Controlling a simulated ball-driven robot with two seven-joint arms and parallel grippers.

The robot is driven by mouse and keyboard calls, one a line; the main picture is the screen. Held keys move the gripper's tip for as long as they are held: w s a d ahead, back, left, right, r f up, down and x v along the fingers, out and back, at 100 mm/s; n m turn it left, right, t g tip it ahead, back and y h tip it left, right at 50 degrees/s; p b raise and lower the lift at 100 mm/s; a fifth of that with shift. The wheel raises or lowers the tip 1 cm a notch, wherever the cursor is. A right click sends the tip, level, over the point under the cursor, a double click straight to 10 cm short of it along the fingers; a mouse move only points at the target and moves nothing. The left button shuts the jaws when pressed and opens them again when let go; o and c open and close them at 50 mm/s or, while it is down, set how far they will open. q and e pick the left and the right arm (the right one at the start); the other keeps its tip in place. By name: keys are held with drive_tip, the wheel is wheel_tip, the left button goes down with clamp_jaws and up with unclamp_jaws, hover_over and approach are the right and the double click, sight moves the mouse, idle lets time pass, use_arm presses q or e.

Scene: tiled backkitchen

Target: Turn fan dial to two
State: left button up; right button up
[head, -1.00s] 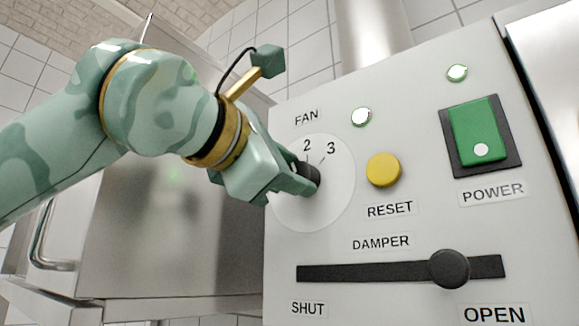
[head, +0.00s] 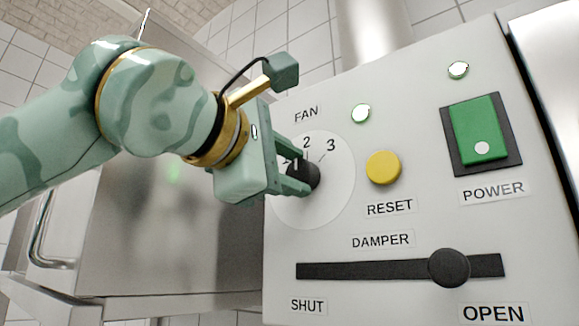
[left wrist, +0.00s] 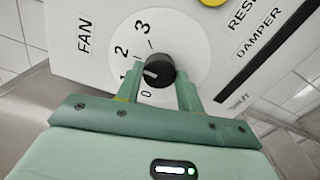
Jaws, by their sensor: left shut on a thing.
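The fan dial is a black knob (head: 305,173) on a round white plate (head: 335,195) marked with numbers, under the word FAN. In the left wrist view the numbers 0, 1, 2 and 3 show around the knob (left wrist: 160,70), and its white pointer line is turned roughly toward 1. My left gripper (head: 299,172) is shut on the knob, with one finger on each side of it. In the left wrist view the fingers (left wrist: 160,88) flank the knob from below. My right gripper is in no view.
Right of the dial are a yellow RESET button (head: 383,169) and a green POWER switch (head: 478,132). Below is a DAMPER slider with a black knob (head: 449,268) near OPEN. A steel cabinet (head: 165,240) stands left of the panel (head: 400,215).

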use_arm(q)
drive_tip(key=o, duration=1)
drive_tip(key=b+v, duration=0.3)
drive_tip(key=v, duration=1.3)
drive_tip(key=shift+s+a+b, duration=0.1)
drive_tip(key=shift+s+b, duration=0.1)
drive_tip(key=shift+b, duration=0.1)
